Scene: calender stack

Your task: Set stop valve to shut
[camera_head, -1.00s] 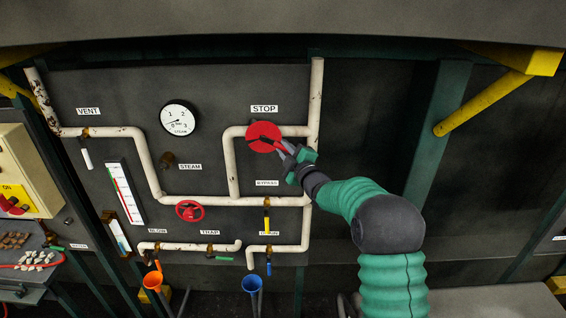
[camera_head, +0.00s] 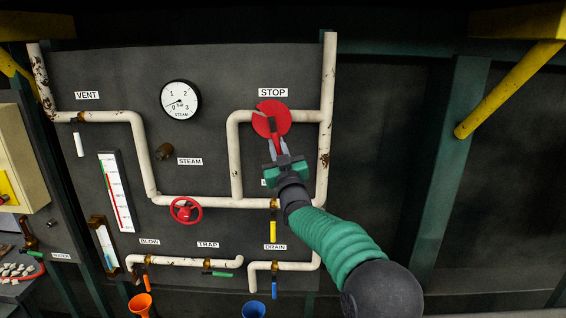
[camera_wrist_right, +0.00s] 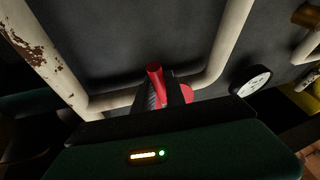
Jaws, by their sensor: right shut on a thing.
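The stop valve has a round red plate (camera_head: 272,118) under the STOP label (camera_head: 272,92), on the upper white pipe loop. Its red handle (camera_head: 274,132) now points down from the plate. My right gripper (camera_head: 276,147) is below the plate and shut on the handle. In the right wrist view the red handle (camera_wrist_right: 155,75) stands up between the fingers, with part of the red plate behind it. The gripper hides the handle's lower end. My left gripper is not in view.
White pipes (camera_head: 328,120) frame the valve on the dark panel. A steam gauge (camera_head: 180,99) is to the left. A red handwheel (camera_head: 186,210) and a yellow-handled valve (camera_head: 273,230) are lower down. The panel right of the pipes is free.

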